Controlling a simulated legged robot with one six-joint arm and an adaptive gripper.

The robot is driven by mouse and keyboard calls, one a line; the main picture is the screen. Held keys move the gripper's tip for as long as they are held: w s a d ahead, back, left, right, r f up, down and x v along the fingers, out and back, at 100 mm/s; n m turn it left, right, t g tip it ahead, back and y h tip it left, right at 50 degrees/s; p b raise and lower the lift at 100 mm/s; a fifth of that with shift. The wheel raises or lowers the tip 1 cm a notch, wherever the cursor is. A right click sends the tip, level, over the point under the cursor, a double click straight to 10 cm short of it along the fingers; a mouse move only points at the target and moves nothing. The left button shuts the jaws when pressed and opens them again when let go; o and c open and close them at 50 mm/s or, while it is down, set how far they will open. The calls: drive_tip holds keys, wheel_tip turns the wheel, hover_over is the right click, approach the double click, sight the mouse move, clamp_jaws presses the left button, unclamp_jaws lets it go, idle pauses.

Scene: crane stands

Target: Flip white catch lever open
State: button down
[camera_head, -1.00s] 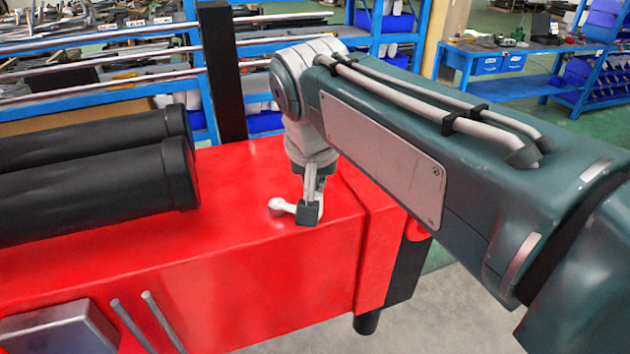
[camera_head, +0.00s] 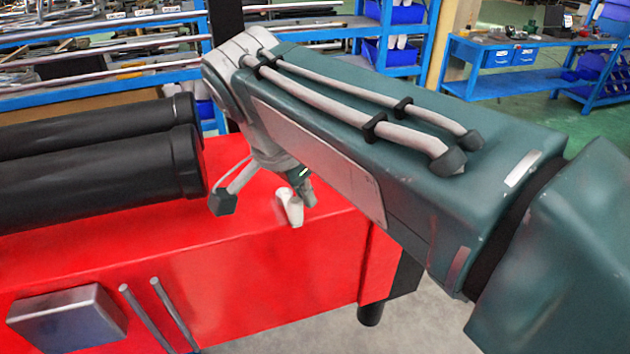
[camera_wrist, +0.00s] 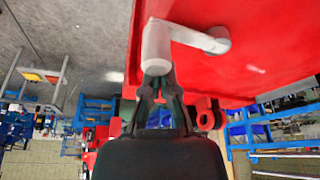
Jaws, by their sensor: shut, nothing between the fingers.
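The white catch lever (camera_head: 293,211) stands on the red body's top near its front edge. In the head view its free end points toward the front edge. In the wrist view its thick white end (camera_wrist: 157,47) is straight ahead of my gripper (camera_wrist: 159,80), and its rounded pivot is to the right. My gripper is shut and empty, with its fingers close to the lever's thick end; I cannot tell if they touch.
The red body (camera_head: 250,250) carries two black cylinders (camera_head: 110,185) at left, close to my gripper. A grey box (camera_head: 68,318) and two thin rods are on its front face. Blue shelving (camera_head: 110,72) stands behind. The red top right of the lever looks clear.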

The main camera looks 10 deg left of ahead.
drive_tip(key=shift+s+a, duration=0.2)
drive_tip(key=shift+s, duration=0.05)
idle(0.6)
drive_tip(key=w, duration=0.1)
drive_tip(key=w+d, duration=0.2)
drive_tip(key=shift+w+d+r, duration=0.1)
drive_tip(key=shift+w+r, duration=0.05)
drive_tip(key=shift+r, duration=0.1)
drive_tip(key=v, duration=0.9)
drive_tip(key=shift+r, duration=0.2)
drive_tip(key=s+d+f+n+y, duration=0.15)
drive_tip(key=d+f, duration=0.25)
drive_tip(key=d, duration=0.4)
drive_tip(key=d+f+n, duration=0.3)
drive_tip(key=d+f, duration=0.1)
drive_tip(key=d, duration=0.5)
drive_tip(key=s+d+f+n+t, duration=0.1)
drive_tip(key=s+d+f, duration=0.2)
drive_tip(key=f, duration=0.3)
drive_tip(key=s+d+f+n+t, duration=0.1)
drive_tip(key=s+d+f, duration=0.3)
drive_tip(key=d+f, duration=0.1)
drive_tip(key=shift+d+f+y, duration=0.35)
drive_tip(key=shift+d+f, duration=0.05)
drive_tip(key=shift+f, duration=0.25)
